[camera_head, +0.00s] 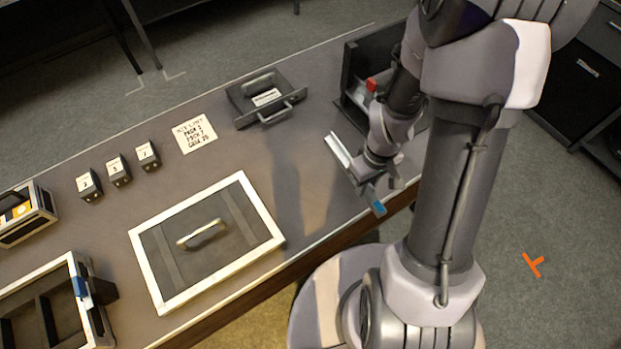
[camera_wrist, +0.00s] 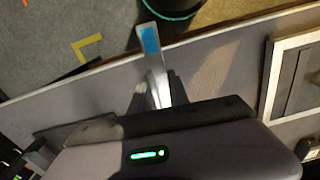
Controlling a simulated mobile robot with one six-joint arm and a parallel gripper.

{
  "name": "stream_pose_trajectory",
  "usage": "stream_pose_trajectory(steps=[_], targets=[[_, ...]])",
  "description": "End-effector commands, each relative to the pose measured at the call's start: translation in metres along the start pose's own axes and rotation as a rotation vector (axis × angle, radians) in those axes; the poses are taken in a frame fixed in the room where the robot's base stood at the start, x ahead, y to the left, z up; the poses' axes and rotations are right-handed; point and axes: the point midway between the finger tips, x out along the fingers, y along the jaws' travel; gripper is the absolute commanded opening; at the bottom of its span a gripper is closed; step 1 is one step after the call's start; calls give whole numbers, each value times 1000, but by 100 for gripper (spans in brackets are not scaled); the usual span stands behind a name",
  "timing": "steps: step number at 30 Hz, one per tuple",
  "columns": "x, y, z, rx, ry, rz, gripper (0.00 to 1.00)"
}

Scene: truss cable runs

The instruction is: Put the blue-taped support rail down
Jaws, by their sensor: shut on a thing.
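The blue-taped support rail (camera_head: 340,150) is a slim, pale metal bar with blue tape at its near end. My gripper (camera_head: 364,181) is shut on it near the middle, at the front right of the table. The rail slants, its taped end pointing toward the table's front edge. In the wrist view the rail (camera_wrist: 157,72) sticks out from the jaws, with the blue tape near its far tip. The jaws hide its middle, and I cannot tell whether it touches the tabletop.
A black open-fronted box (camera_head: 352,75) with a red-marked piece (camera_head: 371,85) stands behind my arm. A black handled tray (camera_head: 265,97), a note (camera_head: 195,133), and a white-framed panel with a handle (camera_head: 160,235) lie to the left. Tabletop between panel and gripper is clear.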

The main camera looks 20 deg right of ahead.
Motion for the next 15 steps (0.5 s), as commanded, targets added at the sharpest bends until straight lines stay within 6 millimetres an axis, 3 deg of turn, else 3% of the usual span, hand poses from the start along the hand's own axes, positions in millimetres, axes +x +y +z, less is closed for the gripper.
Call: stream_pose_trajectory(steps=[1, 3, 7, 10, 15], targets=[[8, 0, 20, -11, -6, -2, 0], [16, -1, 41, -38, -6, 2, 0], [22, -4, 55, -69, -6, 9, 0], [25, -16, 36, -81, -5, 11, 0], [34, -45, -18, -80, -2, 12, 0]])
